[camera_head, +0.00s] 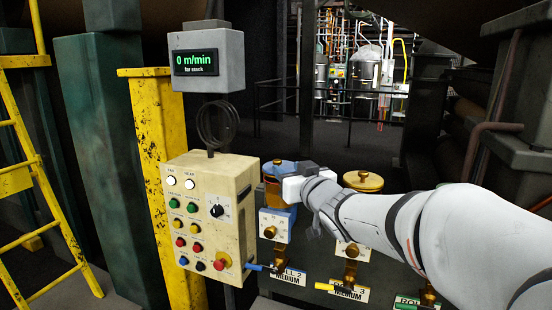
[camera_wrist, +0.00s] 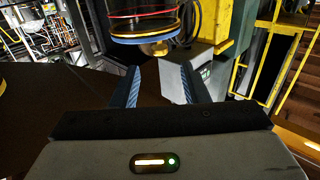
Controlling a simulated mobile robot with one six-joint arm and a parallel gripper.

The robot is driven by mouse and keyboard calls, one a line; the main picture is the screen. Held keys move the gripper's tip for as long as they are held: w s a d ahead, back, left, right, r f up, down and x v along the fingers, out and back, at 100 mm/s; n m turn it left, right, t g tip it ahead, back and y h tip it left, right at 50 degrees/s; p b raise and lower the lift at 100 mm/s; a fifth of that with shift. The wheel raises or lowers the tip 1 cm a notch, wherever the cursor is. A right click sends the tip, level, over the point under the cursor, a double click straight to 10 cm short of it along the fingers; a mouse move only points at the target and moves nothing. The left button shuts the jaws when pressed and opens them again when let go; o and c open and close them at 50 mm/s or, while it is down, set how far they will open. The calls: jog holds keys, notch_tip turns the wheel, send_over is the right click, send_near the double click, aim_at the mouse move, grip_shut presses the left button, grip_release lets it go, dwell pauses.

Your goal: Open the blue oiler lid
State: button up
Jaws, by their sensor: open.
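The blue oiler (camera_head: 279,168) stands just right of the beige control box in the head view, partly hidden by my gripper (camera_head: 288,184). In the wrist view its blue lid (camera_wrist: 140,38) shows upside down, with a brass knob (camera_wrist: 155,48) on it, and looks closed. A clear body with a red line sits behind the lid. My gripper (camera_wrist: 159,72) is open, with its two blue ribbed fingers apart and nothing between them. The knob lies just beyond the fingertips, roughly centred between them. I see no contact.
A brass-lidded oiler (camera_head: 362,181) stands to the right, close to my arm. The control box (camera_head: 205,215) with buttons and a red stop knob is close on the left. A yellow post (camera_head: 165,190) and grey display (camera_head: 205,60) are behind it. Brass valves (camera_head: 274,247) sit below.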

aim_at(279, 162)
jog(key=x, duration=0.7)
jog(key=shift+w+p, duration=0.2)
jog(key=shift+p, duration=0.1)
jog(key=shift+c, duration=0.3)
grip_shut()
